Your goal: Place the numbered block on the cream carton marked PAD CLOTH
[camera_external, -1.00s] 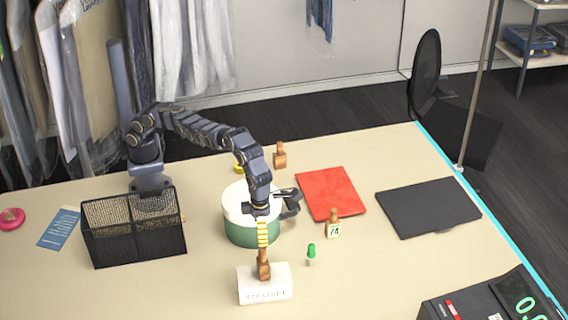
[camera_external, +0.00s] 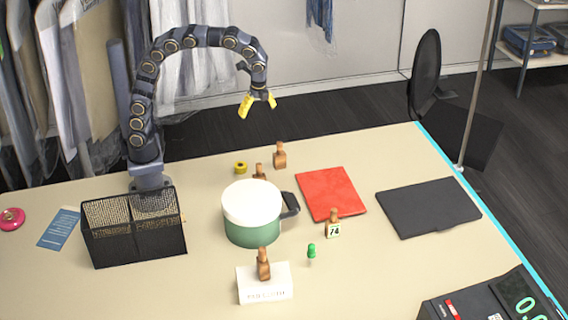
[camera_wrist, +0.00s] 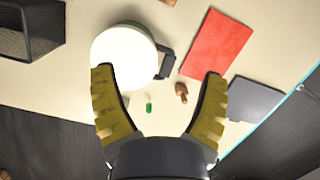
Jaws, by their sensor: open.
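The cream carton (camera_external: 266,285) stands at the front middle of the table in the external view; its lettering is too small to read surely. A brown wooden block with a rounded top (camera_external: 263,264) stands upright on it, with no number visible. Another wooden block with a white tag reading 74 (camera_external: 333,226) stands on the table by the red folder's front edge; a brown block there also shows in the wrist view (camera_wrist: 181,91). My gripper (camera_external: 258,99) is open and empty, high above the table's back edge.
A green pot with white lid (camera_external: 252,205) stands behind the carton. A small green item (camera_external: 311,252) is right of the carton. Two more wooden blocks (camera_external: 280,155) stand farther back. A mesh basket (camera_external: 135,235) is left, a dark flat tablet (camera_external: 428,207) right.

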